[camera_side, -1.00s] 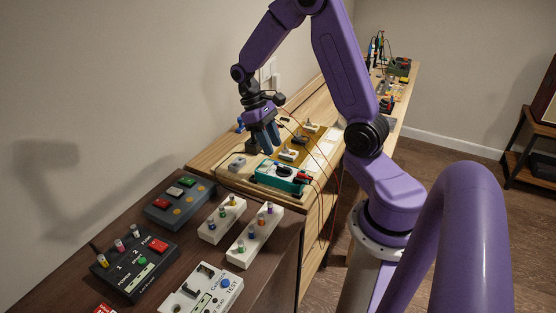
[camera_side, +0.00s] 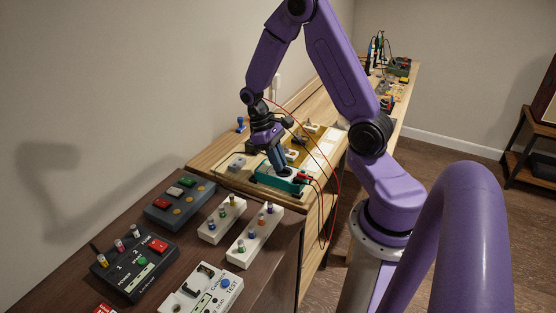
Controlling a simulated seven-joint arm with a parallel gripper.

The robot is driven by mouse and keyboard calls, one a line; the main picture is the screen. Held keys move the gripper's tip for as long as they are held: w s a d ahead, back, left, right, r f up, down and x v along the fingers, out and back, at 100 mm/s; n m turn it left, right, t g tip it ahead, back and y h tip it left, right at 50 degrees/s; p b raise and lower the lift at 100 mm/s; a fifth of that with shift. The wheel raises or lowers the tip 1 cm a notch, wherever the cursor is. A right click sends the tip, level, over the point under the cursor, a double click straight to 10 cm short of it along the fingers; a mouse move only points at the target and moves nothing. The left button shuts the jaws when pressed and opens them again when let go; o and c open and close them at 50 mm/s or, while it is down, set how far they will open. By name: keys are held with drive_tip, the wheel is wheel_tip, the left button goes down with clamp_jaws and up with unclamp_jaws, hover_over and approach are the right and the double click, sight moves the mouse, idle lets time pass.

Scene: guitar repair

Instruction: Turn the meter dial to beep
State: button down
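The meter (camera_side: 266,178) is a teal-edged box with a pale face on the light wooden bench. Red and black leads plug into its right end. My gripper (camera_side: 281,172) points down with its blue-grey fingertips at the meter's face. The fingers cover the middle of the meter, so the dial is hidden. I cannot tell whether the fingers touch the dial or how far apart they are.
A yellowish tray (camera_side: 314,155) with small parts lies behind the meter. A red lead (camera_side: 339,190) loops off the bench's right edge. On the dark table in front stand a grey button box (camera_side: 180,201), a black control box (camera_side: 135,263) and white peg blocks (camera_side: 255,236).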

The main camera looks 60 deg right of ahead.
drive_tip(key=shift+a+n+h, duration=0.1)
drive_tip(key=shift+n+h, duration=0.2)
drive_tip(key=shift+n, duration=0.4)
drive_tip(key=shift+a+n+h, duration=0.2)
drive_tip(key=shift+n+h, duration=0.1)
drive_tip(key=shift+n, duration=0.7)
drive_tip(key=n, duration=0.1)
drive_tip(key=n+h, duration=0.1)
drive_tip(key=n, duration=0.1)
drive_tip(key=shift+s+a+n+t, duration=0.15)
drive_tip(key=shift+a+n+t, duration=0.1)
drive_tip(key=shift+n+t, duration=0.05)
drive_tip(key=n, duration=0.1)
drive_tip(key=n+t+h, duration=0.1)
drive_tip(key=n, duration=0.1)
drive_tip(key=shift+s+a, duration=0.2)
drive_tip(key=shift+s+a+n+t+h, duration=0.15)
drive_tip(key=shift+n+t+h, duration=0.1)
drive_tip(key=shift+n, duration=0.65)
drive_tip(key=shift+s+n+t+h, duration=0.1)
drive_tip(key=shift+n+t+h, duration=0.15)
drive_tip(key=shift+n, duration=0.65)
drive_tip(key=c, duration=1.1)
unclamp_jaws()
drive_tip(key=shift+c, duration=0.2)
